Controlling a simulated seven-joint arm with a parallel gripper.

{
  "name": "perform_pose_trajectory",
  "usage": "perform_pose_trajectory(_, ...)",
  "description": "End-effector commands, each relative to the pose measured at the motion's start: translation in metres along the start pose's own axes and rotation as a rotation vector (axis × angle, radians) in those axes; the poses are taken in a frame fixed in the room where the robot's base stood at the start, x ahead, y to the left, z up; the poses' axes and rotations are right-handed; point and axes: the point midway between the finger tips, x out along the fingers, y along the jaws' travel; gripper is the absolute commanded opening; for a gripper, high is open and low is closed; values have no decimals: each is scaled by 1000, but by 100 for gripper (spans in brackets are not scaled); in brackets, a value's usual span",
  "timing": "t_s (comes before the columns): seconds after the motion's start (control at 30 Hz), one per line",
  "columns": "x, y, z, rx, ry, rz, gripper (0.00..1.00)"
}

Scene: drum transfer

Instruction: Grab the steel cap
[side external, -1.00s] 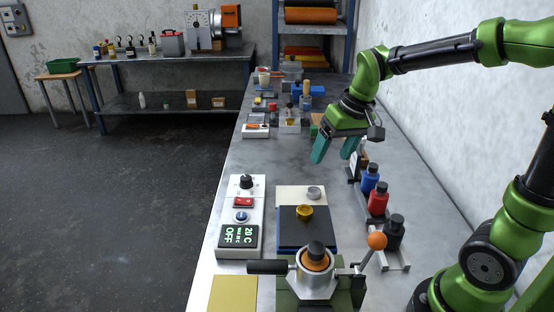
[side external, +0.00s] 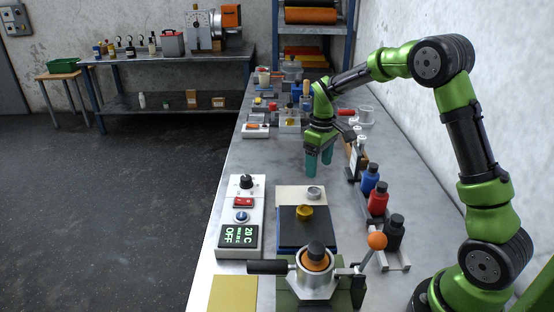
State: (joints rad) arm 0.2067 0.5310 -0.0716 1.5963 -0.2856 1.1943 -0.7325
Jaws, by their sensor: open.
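The steel cap (side external: 314,191) is a small, round, silver piece. It rests on the pale rear section of a block (side external: 290,198), at its right side. My gripper (side external: 318,168) is open and empty, with two teal fingers pointing down. In the picture its fingertips are just above the cap, and they do not touch it. The exact gap in depth is hard to tell.
A yellow cup-like piece (side external: 304,212) sits on the dark pad in front of the cap. A rack of blue, red and black bottles (side external: 377,199) stands to the right. A control box (side external: 241,215) is on the left, and a lever device (side external: 316,275) is in front.

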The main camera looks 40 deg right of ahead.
Motion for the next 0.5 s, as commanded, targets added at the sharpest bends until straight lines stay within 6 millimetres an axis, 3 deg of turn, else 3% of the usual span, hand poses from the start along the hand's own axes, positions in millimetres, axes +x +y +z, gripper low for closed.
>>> perform_pose_trajectory(0.1, 21, 0, 0, 2, -3, -2, 73)
perform_pose_trajectory(0.37, 41, -1, 0, 2, -1, -1, 73)
perform_pose_trajectory(0.5, 62, -5, -2, 0, -3, -1, 73)
